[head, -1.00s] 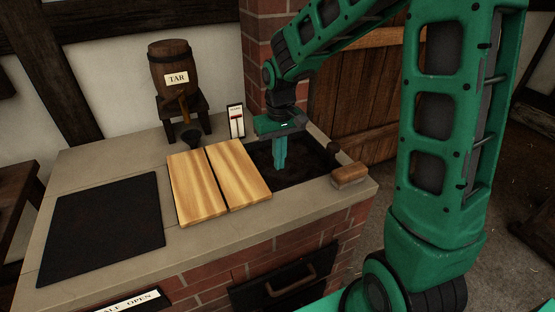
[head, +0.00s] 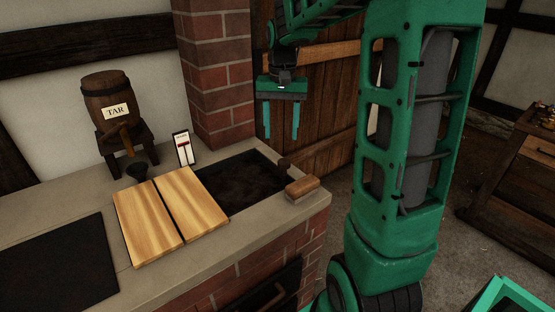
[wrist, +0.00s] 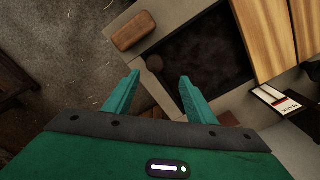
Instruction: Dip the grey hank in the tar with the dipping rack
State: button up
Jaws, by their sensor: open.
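My gripper (head: 281,136) is open and empty, raised beside the brick hearth with its fingers pointing down. In the wrist view its fingers (wrist: 160,78) are spread, with nothing between them, over the counter's edge. The sunken basin (head: 243,182) in the counter top holds a dark surface, likely the tar; it also shows in the wrist view (wrist: 205,60). A barrel labelled TAR (head: 108,105) stands on a small stand at the back left. I see neither a grey hank nor a dipping rack in these frames.
Two light wooden boards (head: 150,222) lie left of the basin. A brush or block (head: 302,187) sits at the counter's right corner, near a dark round knob (head: 284,162). A small gauge card (head: 183,148) stands behind. A brick pillar (head: 217,70) rises behind the basin.

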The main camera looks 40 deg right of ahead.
aim_at(284, 161)
jog(key=shift+m, duration=0.3)
jog(key=f, duration=0.6)
jog(key=d+f, duration=0.1)
jog(key=f, duration=0.3)
jog(key=shift+s, duration=0.15)
